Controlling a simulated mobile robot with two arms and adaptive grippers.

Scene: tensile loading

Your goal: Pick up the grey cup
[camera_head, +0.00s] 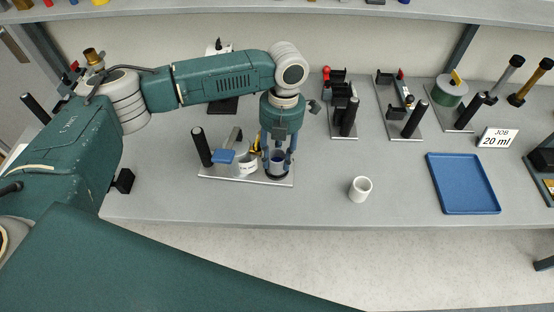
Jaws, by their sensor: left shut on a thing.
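My left gripper (277,164) reaches straight down onto the right end of a metal base plate (215,174) on the bench. The fingers hide part of the cup. I cannot tell whether the cup still touches the plate. My right gripper is not in view.
The plate also bears a black post (201,147), a blue pad (221,156) and a white ring-like part (246,164). A white cup (360,189) stands alone to the right.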

